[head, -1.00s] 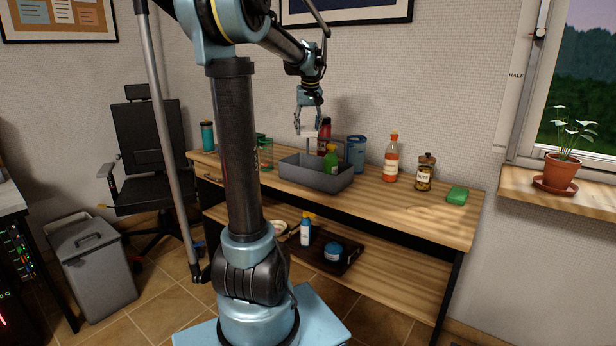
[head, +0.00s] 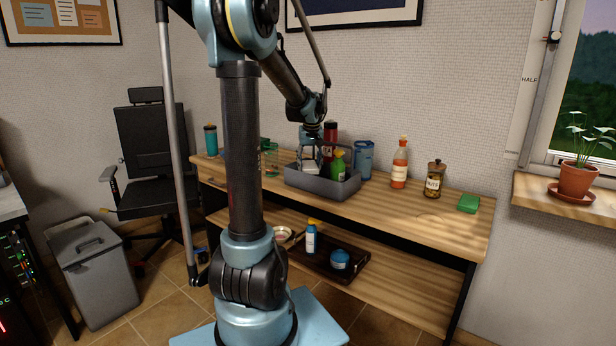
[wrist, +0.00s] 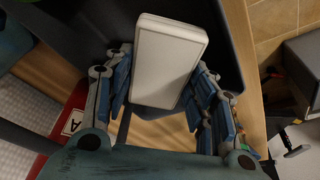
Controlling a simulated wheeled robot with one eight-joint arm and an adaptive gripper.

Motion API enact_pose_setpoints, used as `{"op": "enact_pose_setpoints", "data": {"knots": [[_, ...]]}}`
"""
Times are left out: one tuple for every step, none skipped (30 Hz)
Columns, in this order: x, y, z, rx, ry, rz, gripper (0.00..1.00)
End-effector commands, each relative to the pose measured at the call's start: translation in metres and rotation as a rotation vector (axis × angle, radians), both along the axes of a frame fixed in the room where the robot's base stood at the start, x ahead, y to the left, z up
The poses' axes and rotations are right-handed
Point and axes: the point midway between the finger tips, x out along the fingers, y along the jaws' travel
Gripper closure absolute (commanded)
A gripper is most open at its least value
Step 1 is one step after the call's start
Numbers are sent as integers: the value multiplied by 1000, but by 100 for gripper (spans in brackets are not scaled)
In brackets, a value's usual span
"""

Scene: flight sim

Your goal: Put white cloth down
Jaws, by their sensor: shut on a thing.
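The white cloth (wrist: 170,58) looks like a pale folded block in the wrist view. My gripper (wrist: 162,88) is shut on it, with fingers on both sides. In the head view my gripper (head: 310,155) is low over the left part of the grey caddy (head: 325,188) on the table, with the white cloth (head: 310,167) between its fingers. Whether the cloth touches the caddy's floor is hidden by the front wall.
A green bottle (head: 338,168) stands in the caddy, right of my gripper. A red bottle (head: 330,132) and a blue cup (head: 364,158) stand behind. An orange bottle (head: 399,165), a jar (head: 434,180) and a green sponge (head: 468,203) are to the right on the wooden table (head: 420,215).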

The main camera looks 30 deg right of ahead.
Motion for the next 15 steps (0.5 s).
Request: {"op": "enact_pose_setpoints", "data": {"knots": [[0,0,-5,0,0,0,71],[0,0,-7,0,0,0,71],[0,0,-8,0,0,0,71],[0,0,-9,0,0,0,71],[0,0,-11,0,0,0,71],[0,0,-15,0,0,0,71],[0,0,-18,0,0,0,71],[0,0,-22,0,0,0,71],[0,0,-28,0,0,0,71],[0,0,-32,0,0,1,71],[1,0,-36,0,0,1,71],[1,0,-40,0,0,1,71],[0,0,-43,0,0,1,71],[0,0,-45,0,0,1,71],[0,0,-47,0,0,1,71]]}}
